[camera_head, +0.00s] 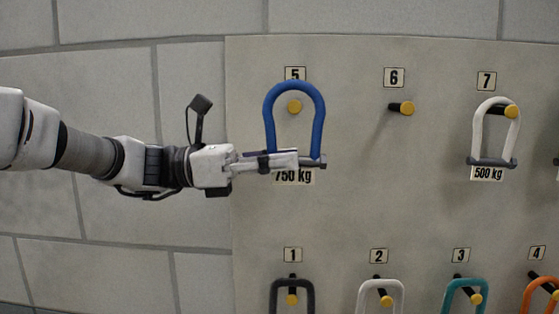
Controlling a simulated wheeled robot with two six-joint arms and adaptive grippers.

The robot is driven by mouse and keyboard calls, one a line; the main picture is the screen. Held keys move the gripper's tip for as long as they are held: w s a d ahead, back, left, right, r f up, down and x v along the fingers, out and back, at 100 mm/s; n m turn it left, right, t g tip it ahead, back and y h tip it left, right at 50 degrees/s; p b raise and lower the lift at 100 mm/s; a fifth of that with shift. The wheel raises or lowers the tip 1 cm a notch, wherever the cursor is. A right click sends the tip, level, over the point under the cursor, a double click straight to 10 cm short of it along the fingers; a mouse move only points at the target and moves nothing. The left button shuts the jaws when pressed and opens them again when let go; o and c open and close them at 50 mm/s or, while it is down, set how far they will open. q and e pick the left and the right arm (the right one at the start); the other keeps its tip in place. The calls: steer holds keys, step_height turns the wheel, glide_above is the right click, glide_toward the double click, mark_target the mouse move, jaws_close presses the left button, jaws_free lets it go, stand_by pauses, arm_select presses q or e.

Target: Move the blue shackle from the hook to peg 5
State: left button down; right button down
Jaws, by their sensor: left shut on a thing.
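The blue shackle (321,115) is upright, bow at the top, in front of the board at number 5. My left gripper (297,160) comes in from the left and is shut on the shackle's lower end, by its grey pin. The yellow tip of peg 5 (294,106) shows inside the bow opening, below the top of the bow. I cannot tell whether the bow is around the peg or still in front of it. The hook is not in view. My right gripper is not in view.
Peg 6 (403,108) is empty. A white shackle (477,130) hangs on peg 7 (511,111). Below, a dark grey (274,296), a white (401,296), a teal (450,296) and an orange shackle (528,296) hang at pegs 1 to 4.

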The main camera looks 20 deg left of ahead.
arm_select(q)
steer(key=shift+w+r, duration=0.15)
steer(key=shift+w, duration=0.25)
steer(key=w+a+f+p, duration=0.1)
steer(key=w+p, duration=0.1)
steer(key=w, duration=0.5)
steer(key=shift+w+a+f, duration=0.2)
steer(key=shift+a+f, duration=0.1)
steer(key=shift+f, duration=0.1)
stand_by(0.4)
steer(key=c, duration=1)
jaws_free()
steer(key=shift+c, duration=0.2)
steer(key=shift+s, duration=0.1)
